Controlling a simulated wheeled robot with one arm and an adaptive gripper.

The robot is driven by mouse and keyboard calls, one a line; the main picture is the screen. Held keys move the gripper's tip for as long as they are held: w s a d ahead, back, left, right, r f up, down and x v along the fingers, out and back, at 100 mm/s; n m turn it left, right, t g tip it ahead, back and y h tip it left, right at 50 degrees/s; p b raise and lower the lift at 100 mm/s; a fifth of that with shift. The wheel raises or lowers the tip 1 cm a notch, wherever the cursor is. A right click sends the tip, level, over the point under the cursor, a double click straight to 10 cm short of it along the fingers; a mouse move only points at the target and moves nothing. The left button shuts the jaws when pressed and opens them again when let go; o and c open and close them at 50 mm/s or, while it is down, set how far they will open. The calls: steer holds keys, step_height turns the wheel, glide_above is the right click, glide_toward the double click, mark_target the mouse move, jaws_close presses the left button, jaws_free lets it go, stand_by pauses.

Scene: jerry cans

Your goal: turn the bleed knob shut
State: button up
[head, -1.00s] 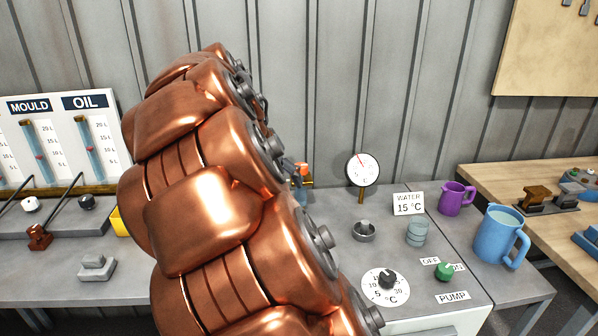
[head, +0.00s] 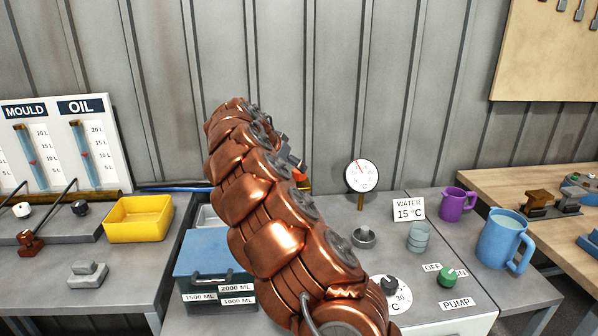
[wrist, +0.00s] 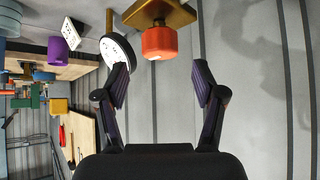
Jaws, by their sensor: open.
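An orange-red knob (wrist: 161,42) on a brass fitting (wrist: 158,14) shows at the top of the wrist view. I take it to be the bleed knob. My gripper (wrist: 158,82) is open and empty. Its two fingers are spread below the knob in that picture, with the knob ahead of the gap and no visible contact. In the head view, a small part of the orange knob (head: 300,174) shows past my copper arm. My arm hides most of the gripper and the fitting there.
A round gauge (head: 361,176) stands close beside the knob; in the wrist view its dial (wrist: 117,50) lies near the left finger.

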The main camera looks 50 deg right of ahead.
mark_target(299, 176)
steer(key=shift+p+x, duration=0.35)
steer(key=shift+x, duration=2.35)
steer(key=c, duration=1.1)
steer(key=shift+c, duration=0.2)
